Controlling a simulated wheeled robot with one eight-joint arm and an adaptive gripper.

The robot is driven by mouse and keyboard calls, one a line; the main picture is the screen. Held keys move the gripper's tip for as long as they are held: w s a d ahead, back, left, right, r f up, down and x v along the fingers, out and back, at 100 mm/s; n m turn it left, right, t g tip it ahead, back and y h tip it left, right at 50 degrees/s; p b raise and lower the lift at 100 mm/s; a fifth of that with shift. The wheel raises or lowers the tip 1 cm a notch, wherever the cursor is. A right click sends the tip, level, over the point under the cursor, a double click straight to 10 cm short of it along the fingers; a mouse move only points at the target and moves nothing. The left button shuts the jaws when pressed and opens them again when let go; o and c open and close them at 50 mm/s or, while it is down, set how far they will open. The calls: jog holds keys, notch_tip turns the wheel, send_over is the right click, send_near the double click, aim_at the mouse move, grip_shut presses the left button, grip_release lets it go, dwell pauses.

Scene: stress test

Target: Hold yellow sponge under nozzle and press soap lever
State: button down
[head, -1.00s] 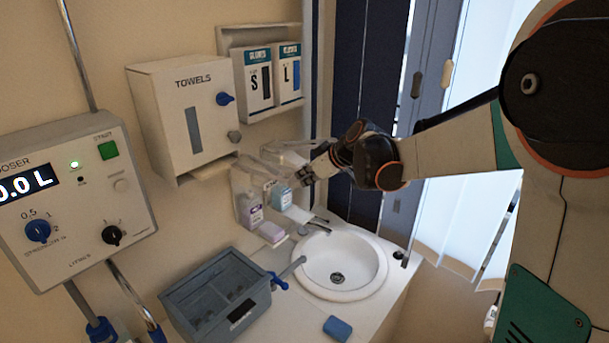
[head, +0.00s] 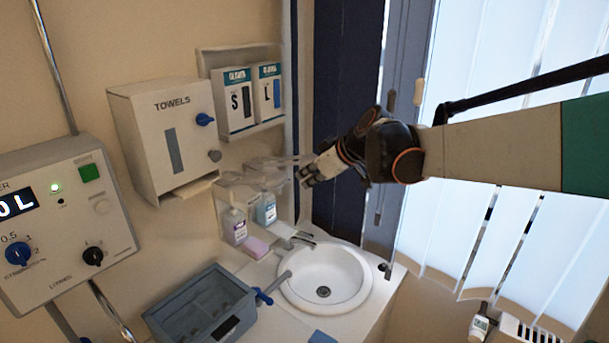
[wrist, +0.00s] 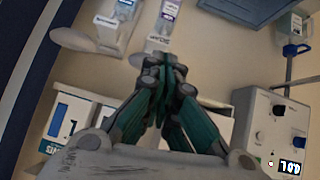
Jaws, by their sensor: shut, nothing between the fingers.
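No yellow sponge shows in either view. Two soap bottles hang in wall holders beneath long pale levers: a purple-labelled bottle (head: 235,227) and a blue-labelled bottle (head: 265,209). The lever over the blue-labelled bottle (head: 280,163) reaches right toward my gripper (head: 306,177). My gripper is shut and empty, just right of the levers in the head view; contact cannot be told. In the wrist view my gripper (wrist: 166,62) has its fingers together, with a pale lever (wrist: 78,41) to their left. The nozzles are too small to make out.
A pink block (head: 256,247) lies below the bottles, beside the white sink (head: 362,284). A blue block (head: 322,337) is cut off at the bottom edge. A grey tub (head: 165,318), towel dispenser (head: 150,110) and doser panel (head: 115,220) stand left.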

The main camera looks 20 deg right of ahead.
jog(key=shift+s+d+r, duration=0.1)
jog(key=shift+s+r, duration=0.3)
jog(key=shift+s, duration=0.4)
jog(key=shift+d, duration=0.1)
